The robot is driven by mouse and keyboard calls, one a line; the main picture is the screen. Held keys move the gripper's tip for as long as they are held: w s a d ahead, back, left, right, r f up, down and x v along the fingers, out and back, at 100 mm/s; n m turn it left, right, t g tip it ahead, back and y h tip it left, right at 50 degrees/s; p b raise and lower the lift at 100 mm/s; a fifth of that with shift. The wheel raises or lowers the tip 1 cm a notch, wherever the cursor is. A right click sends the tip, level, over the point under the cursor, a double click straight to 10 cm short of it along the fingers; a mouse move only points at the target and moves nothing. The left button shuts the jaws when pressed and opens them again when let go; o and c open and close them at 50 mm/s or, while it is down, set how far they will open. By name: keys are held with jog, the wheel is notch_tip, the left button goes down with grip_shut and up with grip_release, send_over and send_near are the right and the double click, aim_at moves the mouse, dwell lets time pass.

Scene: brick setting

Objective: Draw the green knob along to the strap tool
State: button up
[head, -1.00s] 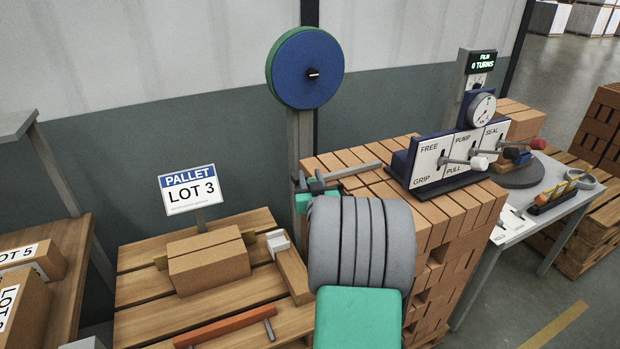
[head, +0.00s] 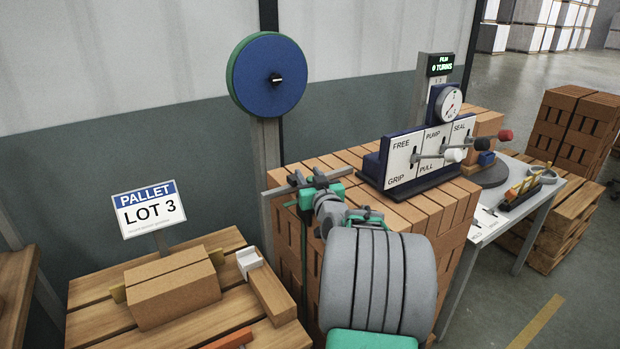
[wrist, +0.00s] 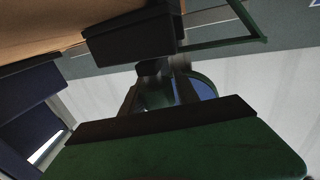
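The strap tool (head: 430,155) is a dark blue unit with white FREE/GRIP, PUMP/PULL and SEAL panels, on top of the brick stack. My gripper (head: 307,184) is at the stack's left edge, left of the tool and beside a grey bar. A dark green strap (head: 304,260) hangs below the gripper. Green shows at the fingers, but I cannot separate the knob from my gripper's green parts. The wrist view shows dark finger parts (wrist: 165,68) close together and a green strap (wrist: 225,42) beyond; the grip itself is hidden.
A blue and green reel (head: 268,75) stands on a post behind. The brick stack (head: 335,175) has clear top between gripper and tool. A side table (head: 500,205) is right.

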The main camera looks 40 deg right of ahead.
jog(key=o, duration=0.3)
jog(key=shift+d, duration=0.1)
jog(key=shift+s, duration=0.1)
jog(key=b+v, duration=0.1)
jog(key=v, duration=0.6)
jog(key=shift+d, duration=0.1)
jog(key=shift+s+a, duration=0.2)
jog(key=shift+s, duration=0.15)
jog(key=shift+a, duration=0.1)
